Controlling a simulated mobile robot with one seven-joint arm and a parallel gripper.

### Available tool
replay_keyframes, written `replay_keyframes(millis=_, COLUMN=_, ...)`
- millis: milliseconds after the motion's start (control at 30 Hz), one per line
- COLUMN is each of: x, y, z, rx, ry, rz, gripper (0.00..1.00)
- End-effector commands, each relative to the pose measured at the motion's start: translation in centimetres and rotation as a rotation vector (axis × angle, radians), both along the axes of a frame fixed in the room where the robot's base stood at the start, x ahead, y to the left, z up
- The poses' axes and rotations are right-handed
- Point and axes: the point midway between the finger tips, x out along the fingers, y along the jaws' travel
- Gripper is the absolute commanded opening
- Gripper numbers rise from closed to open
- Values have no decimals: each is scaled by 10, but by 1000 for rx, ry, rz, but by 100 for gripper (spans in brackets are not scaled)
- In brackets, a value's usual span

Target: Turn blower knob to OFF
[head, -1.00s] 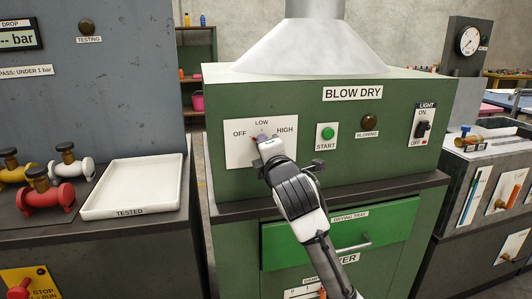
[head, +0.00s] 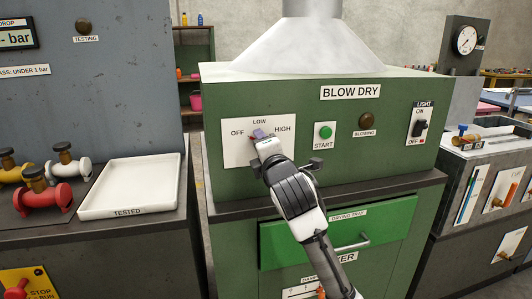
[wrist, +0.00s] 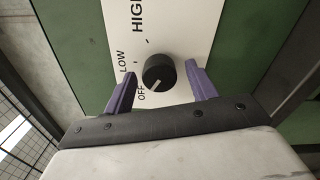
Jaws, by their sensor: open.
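The blower knob (wrist: 158,72) is a round black knob on a white plate (head: 230,154) marked OFF, LOW and HIGH. In the wrist view its white pointer line faces the OFF label (wrist: 143,93). My gripper (wrist: 158,80) is open, with its two purple fingers on either side of the knob.
The green START button (head: 326,132), the BLOWING lamp (head: 367,121) and the LIGHT switch (head: 420,128) are to the right on the same green panel. A dark ledge (head: 400,188) and the drying tray drawer (head: 290,242) are below. A white TESTED tray (head: 130,188) stands left.

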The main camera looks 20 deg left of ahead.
Motion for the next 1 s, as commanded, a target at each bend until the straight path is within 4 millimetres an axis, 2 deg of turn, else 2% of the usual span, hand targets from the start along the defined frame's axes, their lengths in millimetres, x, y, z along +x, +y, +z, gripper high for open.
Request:
replay_keyframes(millis=167, x=-15, y=-11, z=0, rx=1, ry=-2, rz=0, gripper=57)
replay_keyframes(millis=600, x=-93, y=-64, z=-1, rx=0, ry=-3, rz=-1, gripper=57)
replay_keyframes(millis=800, x=-111, y=-75, z=0, rx=0, ry=0, rz=-1, gripper=57)
replay_keyframes(millis=1000, x=-114, y=-77, z=0, rx=0, ry=1, rz=0, gripper=57)
